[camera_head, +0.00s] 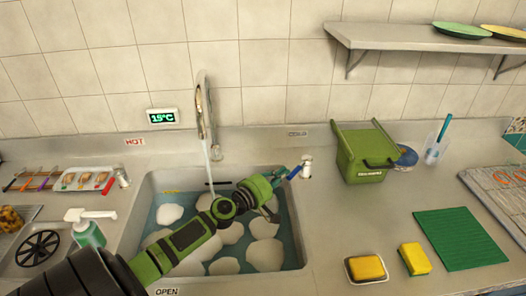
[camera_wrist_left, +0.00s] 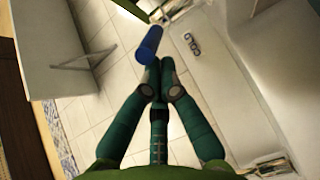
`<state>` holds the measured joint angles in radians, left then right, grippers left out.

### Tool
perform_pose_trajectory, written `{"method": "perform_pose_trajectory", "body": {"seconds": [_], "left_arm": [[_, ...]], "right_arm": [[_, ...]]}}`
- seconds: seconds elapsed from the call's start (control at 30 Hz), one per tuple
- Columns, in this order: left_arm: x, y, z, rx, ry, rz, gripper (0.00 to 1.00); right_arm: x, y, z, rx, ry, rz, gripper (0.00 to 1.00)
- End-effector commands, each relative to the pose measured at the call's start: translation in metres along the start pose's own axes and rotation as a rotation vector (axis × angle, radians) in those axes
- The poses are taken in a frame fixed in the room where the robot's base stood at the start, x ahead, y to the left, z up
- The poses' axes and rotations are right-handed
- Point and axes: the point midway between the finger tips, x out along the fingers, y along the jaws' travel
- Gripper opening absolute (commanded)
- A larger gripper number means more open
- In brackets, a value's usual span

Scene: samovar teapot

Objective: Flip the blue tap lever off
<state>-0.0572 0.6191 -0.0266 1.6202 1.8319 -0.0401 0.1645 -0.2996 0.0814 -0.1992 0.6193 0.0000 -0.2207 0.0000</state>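The blue tap lever (camera_head: 294,173) sits on a small pale tap base (camera_head: 306,166) at the right rim of the sink. In the left wrist view the blue lever (camera_wrist_left: 149,43) is just beyond the fingertips. My left gripper (camera_head: 277,178) reaches over the sink from the left and is close beside the lever. In the left wrist view its teal fingers (camera_wrist_left: 161,64) are together at the tips, with nothing visible between them. Whether they touch the lever is unclear. Water runs from the metal faucet (camera_head: 205,107). My right gripper is not in view.
The sink (camera_head: 137,222) holds water and several white rounded pieces. A red lever (camera_head: 108,187) is at its left. A green box (camera_head: 367,158) stands right of the blue lever, with yellow sponges (camera_head: 415,258) in front. A shelf (camera_head: 415,38) is above.

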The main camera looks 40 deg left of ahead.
Motion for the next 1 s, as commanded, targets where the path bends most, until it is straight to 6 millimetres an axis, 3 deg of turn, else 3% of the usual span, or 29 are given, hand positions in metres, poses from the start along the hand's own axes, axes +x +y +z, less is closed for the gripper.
{"method": "perform_pose_trajectory", "body": {"seconds": [0.03, 0.5, 0.73, 1.0], "left_arm": [[0.002, 0.009, 0.005, -0.004, 0.022, -0.005, 0.0], [0.011, 0.012, 0.043, -0.019, 0.268, -0.055, 0.0], [0.017, 0.014, 0.06, -0.027, 0.416, -0.082, 0.0], [0.025, 0.014, 0.075, -0.029, 0.561, -0.111, 0.0]], "right_arm": [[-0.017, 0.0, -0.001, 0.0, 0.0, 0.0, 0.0], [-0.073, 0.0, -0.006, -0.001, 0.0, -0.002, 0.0], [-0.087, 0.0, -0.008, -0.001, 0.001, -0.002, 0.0], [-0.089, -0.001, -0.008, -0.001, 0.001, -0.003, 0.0]]}}
